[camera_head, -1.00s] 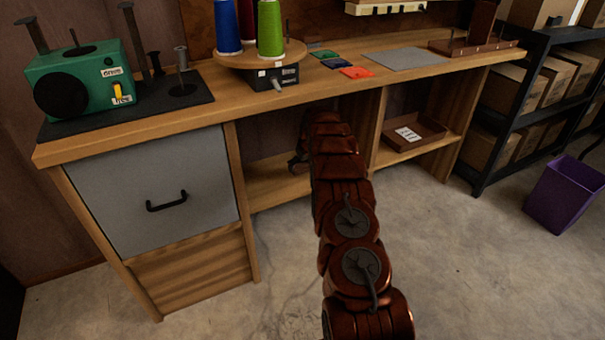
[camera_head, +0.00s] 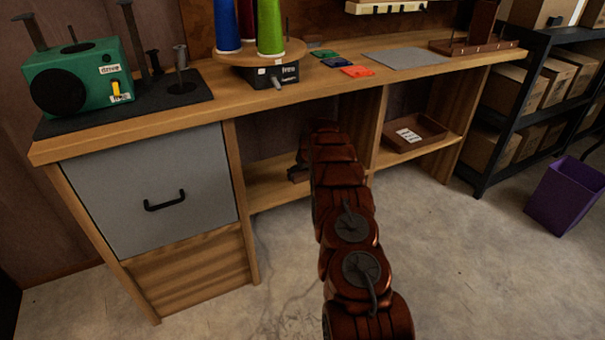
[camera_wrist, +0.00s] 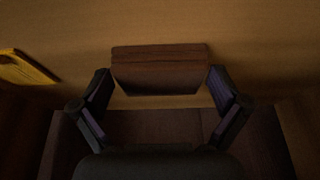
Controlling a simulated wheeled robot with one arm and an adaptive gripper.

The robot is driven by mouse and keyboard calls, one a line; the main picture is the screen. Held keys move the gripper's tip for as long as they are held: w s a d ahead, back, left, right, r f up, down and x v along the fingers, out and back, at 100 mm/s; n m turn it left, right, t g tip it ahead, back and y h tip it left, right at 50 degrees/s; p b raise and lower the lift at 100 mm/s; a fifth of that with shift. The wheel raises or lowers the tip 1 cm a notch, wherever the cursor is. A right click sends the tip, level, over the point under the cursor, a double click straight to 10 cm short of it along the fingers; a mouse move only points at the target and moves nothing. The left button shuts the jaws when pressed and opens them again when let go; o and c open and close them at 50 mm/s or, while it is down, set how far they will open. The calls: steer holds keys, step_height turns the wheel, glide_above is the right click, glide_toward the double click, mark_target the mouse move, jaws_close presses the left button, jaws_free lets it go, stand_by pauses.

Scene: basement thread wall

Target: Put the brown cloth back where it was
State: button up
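A dark brown, flat-topped block-like thing (camera_wrist: 160,68) lies on a wooden surface in the wrist view. I cannot tell whether it is the brown cloth, folded. My gripper (camera_wrist: 160,84) is open, with one dark finger on each side of it and its near edge between the fingertips. In the head view my arm reaches into the open bay under the workbench, and my gripper is mostly hidden there. A small brown shape (camera_head: 297,173) shows on the low shelf beside the arm; I cannot tell what it is. Green, blue and orange cloth squares (camera_head: 357,71) lie on the benchtop.
A yellow thing (camera_wrist: 27,67) lies left of the gripper. The bay is bounded by upright panels (camera_head: 378,130). A brown tray (camera_head: 415,133) with a white label sits in the right bay. A grey mat (camera_head: 407,58), thread cones (camera_head: 270,28) and a green machine (camera_head: 80,78) stand above.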

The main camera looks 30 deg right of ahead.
mark_target(305, 176)
steer(key=p+v, duration=0.1)
steer(key=v, duration=0.4)
steer(key=shift+w+r+p, duration=0.1)
steer(key=shift+r+p, duration=0.2)
steer(key=shift+p, duration=0.1)
steer(key=shift+s+f, duration=0.15)
steer(key=shift+s, duration=0.8)
steer(key=s+a+p, duration=0.1)
steer(key=s+p, duration=0.1)
steer(key=s, duration=0.8)
